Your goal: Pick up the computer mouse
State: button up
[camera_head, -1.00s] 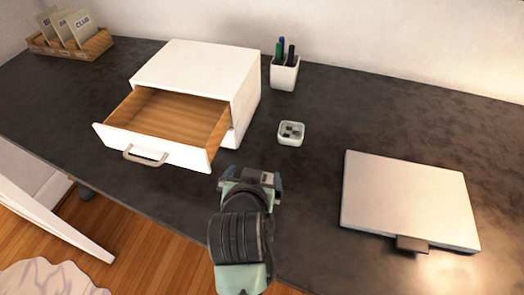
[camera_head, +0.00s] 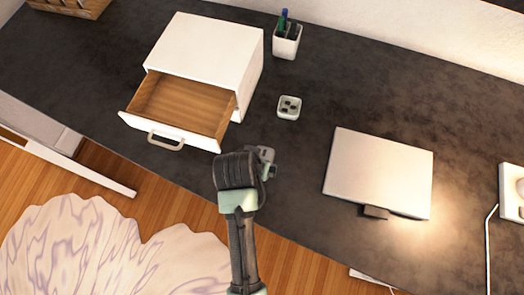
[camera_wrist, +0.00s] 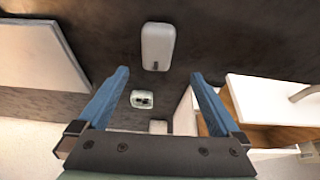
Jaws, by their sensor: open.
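The computer mouse, a pale grey rounded oblong (camera_wrist: 158,46), lies on the dark desk in the upper middle of the wrist view. My gripper (camera_wrist: 160,74) is open, its two blue fingers spread wide with nothing between them. The mouse shows just beyond the fingertips and lies apart from them, below the gripper on the desk. In the head view my gripper (camera_head: 266,162) is over the desk between the drawer unit and the laptop, largely hidden by my wrist. I cannot make out the mouse there; my arm seems to cover it.
A white drawer unit (camera_head: 205,45) with an open drawer (camera_head: 165,133) stands left. A closed laptop-like slab (camera_head: 380,170) lies right. A small dish (camera_head: 289,106) and a pen cup (camera_head: 287,42) stand behind my gripper. A lamp base (camera_head: 513,195) is at far right.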

aim_at(268, 154)
jog(key=x, duration=0.5)
jog(key=shift+w+d+f, duration=0.1)
jog(key=shift+w+f, duration=0.05)
jog(key=shift+f, duration=0.2)
jog(key=shift+d+x, duration=0.15)
jog(key=shift+x, duration=0.8)
jog(key=shift+d+x, duration=0.15)
jog(key=shift+x, duration=0.8)
jog(key=shift+w+f, duration=0.3)
jog(key=shift+f, duration=0.35)
jog(key=shift+f, duration=0.2)
jog(key=c, duration=1.3)
jog(key=shift+r, duration=0.1)
jog(key=shift+c, duration=0.2)
